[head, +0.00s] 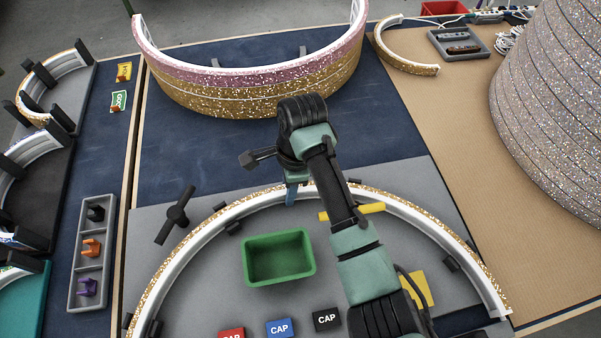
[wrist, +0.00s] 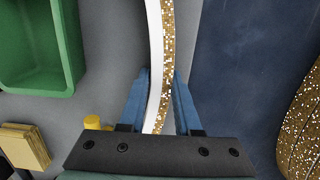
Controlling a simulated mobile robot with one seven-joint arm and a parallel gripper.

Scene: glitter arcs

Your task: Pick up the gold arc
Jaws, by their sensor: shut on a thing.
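A large gold arc (head: 438,233) with a glittery gold outer face and a white inner band stands on the grey work mat (head: 340,285) at the front. My gripper (head: 291,197) is at the far, middle part of this arc, pointing down. In the wrist view the blue fingers of my gripper (wrist: 160,82) lie on either side of the arc (wrist: 167,40) and are shut on it. Part of the arc is hidden behind my arm in the head view. I cannot tell whether the arc is lifted off the mat.
A green bin (head: 279,258) sits inside the arc, with several CAP blocks (head: 280,328) in front. A yellow bar (head: 352,211) lies by my arm. Stacked pink-and-gold arcs (head: 255,85) stand behind. A smaller gold arc (head: 405,62) lies back right. Blue table between is clear.

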